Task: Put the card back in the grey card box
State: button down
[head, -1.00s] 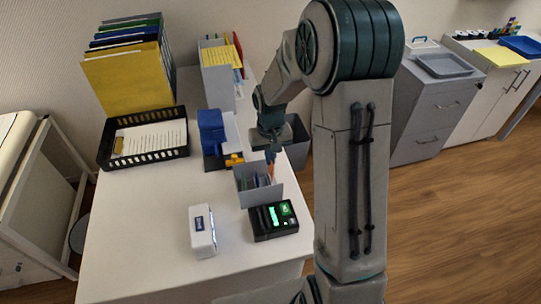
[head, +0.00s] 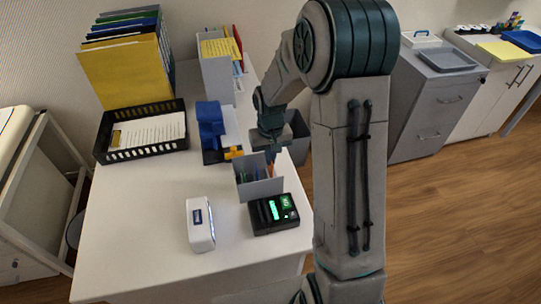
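The grey card box (head: 262,189) stands open near the right edge of the white table, with several coloured cards or dividers showing inside. My gripper (head: 271,154) points down just above and behind the box. A narrow orange-red card edge (head: 270,170) shows right below my fingers, at the box opening. It is too small to tell whether my fingers grip it or it stands in the box. The fingertips are tiny and partly hidden, so their opening does not show.
A black device with green displays (head: 273,213) is in front of the box, and a white device (head: 200,225) is to its left. A blue-and-yellow object (head: 211,125), a black tray (head: 140,152) and upright folders (head: 130,75) stand behind. The table's left middle is clear.

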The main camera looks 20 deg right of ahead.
jog(key=shift+f+b, duration=0.8)
jog(key=shift+f, duration=0.4)
jog(key=c, duration=1.6)
grip_release()
jog(key=shift+r, duration=0.1)
notch_tip(320, 180, up, 14)
jog(key=shift+f, duration=0.2)
jog(key=s+r+t, duration=0.2)
jog(key=s+r, duration=0.1)
jog(key=s, duration=1.7)
jog(key=shift+s+t, duration=0.4)
